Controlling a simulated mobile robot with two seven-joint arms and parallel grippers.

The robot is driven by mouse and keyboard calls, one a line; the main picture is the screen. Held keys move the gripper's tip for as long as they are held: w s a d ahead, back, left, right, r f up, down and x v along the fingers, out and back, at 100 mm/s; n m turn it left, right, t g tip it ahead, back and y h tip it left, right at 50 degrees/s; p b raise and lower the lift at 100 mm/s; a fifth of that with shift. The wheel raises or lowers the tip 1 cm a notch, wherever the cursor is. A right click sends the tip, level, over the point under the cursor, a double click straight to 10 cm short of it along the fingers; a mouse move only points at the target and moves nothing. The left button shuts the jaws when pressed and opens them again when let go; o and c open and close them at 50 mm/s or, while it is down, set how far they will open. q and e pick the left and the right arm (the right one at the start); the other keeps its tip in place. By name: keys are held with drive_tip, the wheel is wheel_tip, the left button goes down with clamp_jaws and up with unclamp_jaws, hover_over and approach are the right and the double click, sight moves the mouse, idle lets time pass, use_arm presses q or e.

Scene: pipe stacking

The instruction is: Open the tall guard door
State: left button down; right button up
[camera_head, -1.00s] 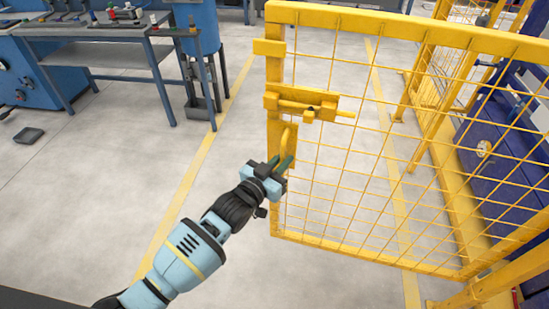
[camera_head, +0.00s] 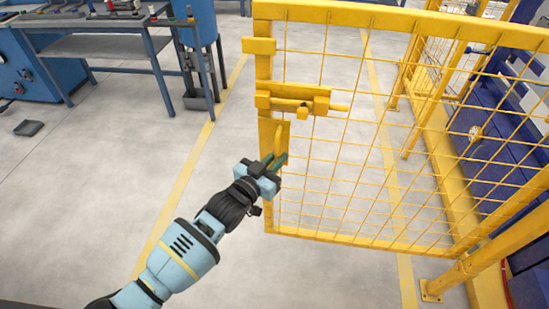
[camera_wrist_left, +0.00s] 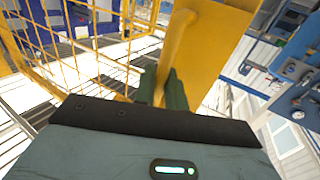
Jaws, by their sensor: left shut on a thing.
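The tall guard door (camera_head: 345,150) is a yellow frame with wire mesh, standing swung away from the fence in the head view. A yellow slide bolt (camera_head: 295,98) is fixed near its free edge, and a yellow pull handle (camera_head: 279,143) sits below it on a plate. My left gripper (camera_head: 277,163) is shut on the handle. In the left wrist view, the dark green fingers (camera_wrist_left: 163,90) close around the yellow handle bar (camera_wrist_left: 177,45); the exact contact is partly hidden by the gripper body. My right gripper is not in view.
A grey workbench (camera_head: 85,25) with blue machinery stands at the upper left. Blue equipment (camera_head: 490,125) and a yellow post (camera_head: 480,265) are at the right.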

use_arm(q)
drive_tip(key=shift+d, duration=0.2)
drive_tip(key=c, duration=1.5)
unclamp_jaws()
drive_tip(key=shift+c, duration=0.2)
drive_tip(key=shift+a, duration=0.1)
drive_tip(key=v, duration=0.7)
drive_tip(key=shift+s, duration=0.35)
drive_tip(key=shift+a, duration=0.15)
